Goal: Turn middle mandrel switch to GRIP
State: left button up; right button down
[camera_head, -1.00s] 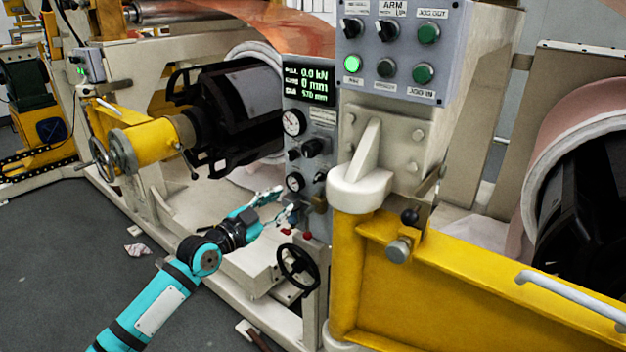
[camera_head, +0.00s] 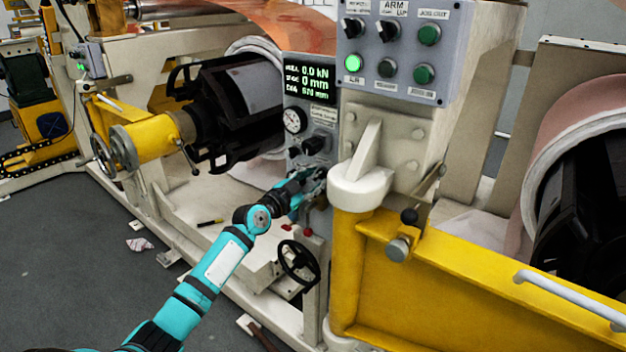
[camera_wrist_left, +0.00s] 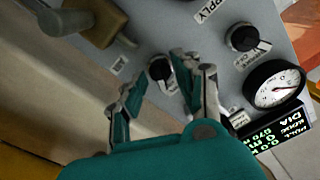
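The grey control panel (camera_head: 300,160) stands centre in the head view. My left arm reaches it from the lower left. My left gripper (camera_head: 318,180) is at the panel's lower part and hides some controls there. In the left wrist view the left gripper (camera_wrist_left: 160,92) has its two fingers apart. A small dark switch knob (camera_wrist_left: 158,69) shows in the gap between the fingertips; I cannot tell whether they touch it. Its label is partly covered and unreadable, so I cannot confirm that it is the middle mandrel switch. My right gripper is not in view.
A larger black knob (camera_wrist_left: 246,37) and a round gauge (camera_wrist_left: 273,84) lie right of the fingers. A brass-coloured block with a grey handle (camera_wrist_left: 100,22) is close on the left. Below the panel are a handwheel (camera_head: 298,260) and a yellow arm (camera_head: 470,280).

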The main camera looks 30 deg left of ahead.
pick_arm(q)
jog(key=shift+c, duration=0.3)
grip_shut()
jog(key=shift+n, duration=0.4)
jog(key=n, duration=0.5)
jog(key=shift+b, duration=0.3)
jog(key=n, duration=0.6)
jog(key=shift+n+p, duration=0.3)
jog(key=shift+o, duration=0.3)
grip_release()
